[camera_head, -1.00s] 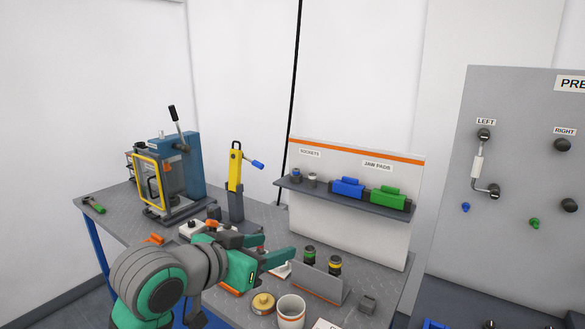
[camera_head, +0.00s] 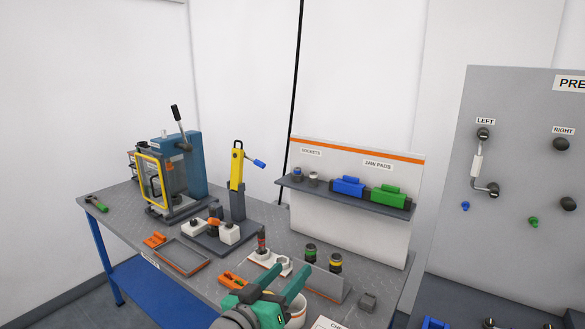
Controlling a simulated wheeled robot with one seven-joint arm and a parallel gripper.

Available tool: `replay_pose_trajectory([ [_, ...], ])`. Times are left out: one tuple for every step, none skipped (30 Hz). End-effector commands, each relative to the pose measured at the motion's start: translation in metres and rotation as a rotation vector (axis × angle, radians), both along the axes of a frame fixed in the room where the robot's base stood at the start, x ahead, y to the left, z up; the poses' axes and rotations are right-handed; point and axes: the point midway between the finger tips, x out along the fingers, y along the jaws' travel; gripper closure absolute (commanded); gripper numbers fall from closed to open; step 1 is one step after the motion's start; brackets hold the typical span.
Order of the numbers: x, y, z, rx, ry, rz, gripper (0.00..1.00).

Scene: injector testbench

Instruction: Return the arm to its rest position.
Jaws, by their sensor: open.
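My gripper (camera_head: 266,288) shows at the bottom middle of the head view, over the front edge of the workbench (camera_head: 225,264). Its two green fingers are spread, with nothing seen between them. It overlaps a white cup (camera_head: 298,309) in the picture and hides part of it. Most of my arm is out of view below the frame.
The bench holds a blue press with a yellow-framed guard (camera_head: 150,182), a yellow lever tool (camera_head: 236,170), a tray (camera_head: 182,256) and injector parts. A shelf carries blue (camera_head: 347,187) and green (camera_head: 390,198) jaw pads. A grey panel (camera_head: 520,190) stands right.

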Motion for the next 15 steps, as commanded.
replay_pose_trajectory([
  [-0.001,-0.005,-0.016,-0.037,0.005,0.017,0.47],
  [-0.002,-0.007,-0.023,-0.056,0.006,0.028,0.47],
  [-0.003,-0.009,-0.033,-0.079,0.005,0.046,0.47],
  [-0.005,-0.01,-0.041,-0.096,0.005,0.06,0.47],
  [-0.006,-0.011,-0.048,-0.112,0.005,0.074,0.47],
  [-0.009,-0.012,-0.059,-0.132,0.006,0.094,0.47],
  [-0.011,-0.013,-0.067,-0.146,0.009,0.109,0.47],
  [-0.013,-0.014,-0.076,-0.158,0.011,0.124,0.47],
  [-0.017,-0.014,-0.087,-0.175,0.013,0.146,0.47],
  [-0.02,-0.014,-0.095,-0.186,0.016,0.162,0.47],
  [-0.024,-0.014,-0.103,-0.194,0.019,0.179,0.47],
  [-0.029,-0.015,-0.115,-0.206,0.023,0.201,0.47],
  [-0.033,-0.016,-0.123,-0.214,0.025,0.217,0.47],
  [-0.038,-0.016,-0.131,-0.221,0.028,0.232,0.47],
  [-0.044,-0.017,-0.143,-0.228,0.034,0.254,0.47],
])
